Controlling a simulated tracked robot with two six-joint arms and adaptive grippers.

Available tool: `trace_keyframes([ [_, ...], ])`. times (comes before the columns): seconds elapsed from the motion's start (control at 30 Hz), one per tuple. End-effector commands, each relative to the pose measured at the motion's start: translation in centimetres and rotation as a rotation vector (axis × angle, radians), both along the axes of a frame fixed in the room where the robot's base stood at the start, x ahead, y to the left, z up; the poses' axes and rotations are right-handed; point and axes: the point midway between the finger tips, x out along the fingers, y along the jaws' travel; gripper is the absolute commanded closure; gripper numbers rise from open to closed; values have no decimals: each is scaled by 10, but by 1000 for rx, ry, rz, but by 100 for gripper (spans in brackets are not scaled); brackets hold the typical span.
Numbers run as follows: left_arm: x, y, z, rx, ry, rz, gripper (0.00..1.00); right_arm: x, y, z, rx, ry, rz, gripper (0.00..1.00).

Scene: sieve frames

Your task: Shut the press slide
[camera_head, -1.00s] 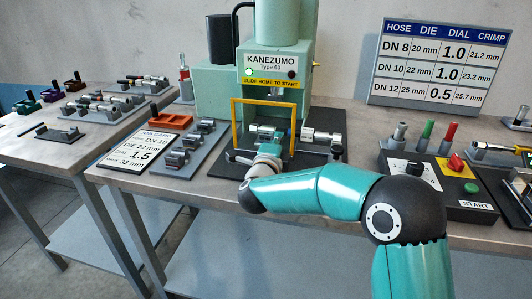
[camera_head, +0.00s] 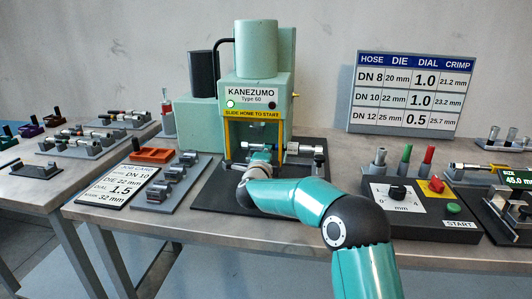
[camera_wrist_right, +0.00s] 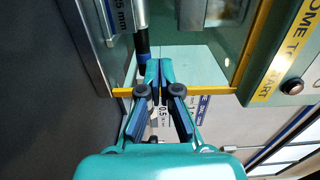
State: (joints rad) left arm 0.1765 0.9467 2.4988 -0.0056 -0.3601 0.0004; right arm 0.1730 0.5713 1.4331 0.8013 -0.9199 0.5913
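The green press (camera_head: 252,75) stands at the back of the bench, with a yellow guard frame (camera_head: 225,135) across its front opening. A silver bar-like part (camera_head: 302,149) shows at the right of the opening. My right gripper (camera_head: 260,158) is at the opening, low and in front; my wrist hides much of the slide area. In the right wrist view my right gripper (camera_wrist_right: 160,65) has its fingertips together, beside a dark rod end (camera_wrist_right: 142,52). The yellow bar (camera_wrist_right: 215,91) passes behind the fingers. Nothing is clearly held. My left gripper is out of view.
The control box (camera_head: 398,212) with dial and START button sits at the right. A job card (camera_head: 128,184) and a rack of dies (camera_head: 172,180) lie left of the press. A chart (camera_head: 407,92) stands behind. A second table is at the far left.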

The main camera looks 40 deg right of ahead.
Motion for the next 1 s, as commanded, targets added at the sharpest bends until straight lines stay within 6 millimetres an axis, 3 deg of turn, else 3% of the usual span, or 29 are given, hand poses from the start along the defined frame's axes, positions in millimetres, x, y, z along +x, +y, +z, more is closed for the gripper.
trace_keyframes([
  [0.03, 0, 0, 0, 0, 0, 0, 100, 0, -2, 7, -8, -10, 0, 100],
  [0.33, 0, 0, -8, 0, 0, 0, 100, -5, 8, 5, -8, -12, 3, 100],
  [0.53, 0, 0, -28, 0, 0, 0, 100, -19, 38, 0, -5, -9, 11, 100],
  [0.8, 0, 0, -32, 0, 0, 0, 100, -59, 83, 3, -4, -6, 13, 100],
  [1.0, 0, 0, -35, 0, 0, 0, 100, -79, 103, 3, -3, -6, 10, 100],
])
